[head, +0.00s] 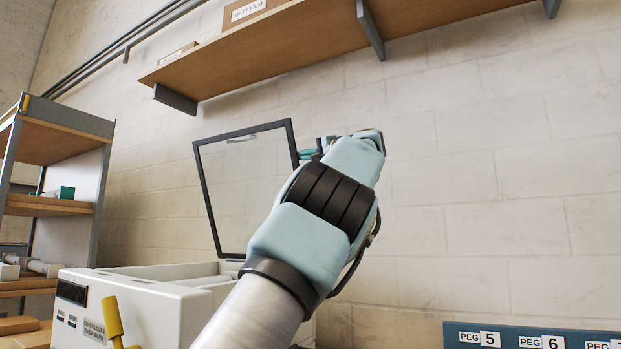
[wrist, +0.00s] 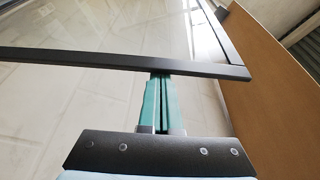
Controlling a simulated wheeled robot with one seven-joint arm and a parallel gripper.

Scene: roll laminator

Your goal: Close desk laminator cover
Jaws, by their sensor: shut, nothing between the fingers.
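The laminator (head: 160,307) is a white machine at the lower left of the head view, with its top open and a pale roller inside. Its cover (head: 243,165), a clear panel in a dark frame with a small handle at the top edge, stands raised and tilted back. My gripper (head: 310,151) is at the cover's upper right edge, partly hidden by my arm. In the wrist view, the cover's dark frame (wrist: 130,64) crosses in front of the green fingers of my gripper (wrist: 160,82). The fingers are shut and empty. I cannot tell whether they touch the frame.
A wooden wall shelf (head: 270,45) with boxes hangs above the cover; its board also shows in the wrist view (wrist: 275,100). A shelving rack (head: 60,150) stands at the left. A yellow lever (head: 113,318) rises before the laminator. A blue peg rail (head: 530,335) is at lower right.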

